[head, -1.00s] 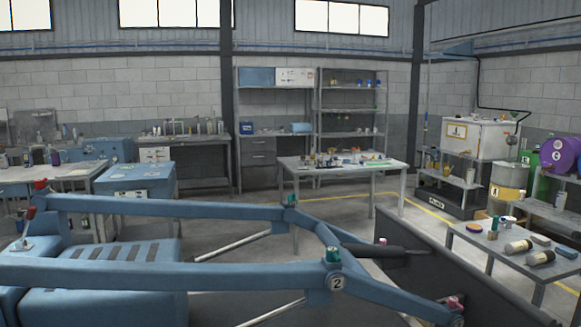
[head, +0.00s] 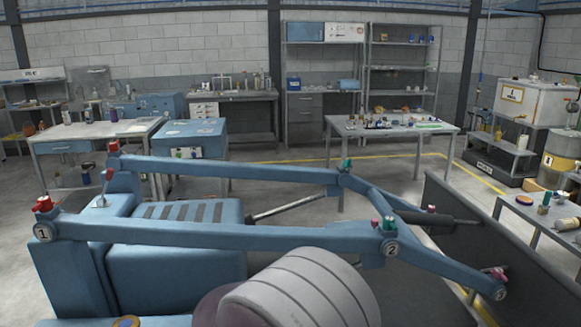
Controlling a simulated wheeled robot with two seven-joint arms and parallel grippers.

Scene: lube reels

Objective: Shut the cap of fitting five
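A blue loader frame with two long arms (head: 230,236) lies across the front of the head view. Small coloured caps sit along it: a red one at the near left end (head: 43,203), a red one at the far left (head: 113,146), green ones at the near bend (head: 388,224) and far bend (head: 346,164), and a pink one at the near right tip (head: 498,273). Round plates read 1 (head: 43,232) and 2 (head: 390,247). I cannot make out a number five, nor tell which caps are open. Neither gripper is in view.
A dark bucket wall (head: 500,240) closes off the front right. A metal table (head: 392,131) with small items stands behind the frame, and a lower grey table (head: 540,215) is at the right. Open grey floor (head: 290,180) lies between the frame and the back benches.

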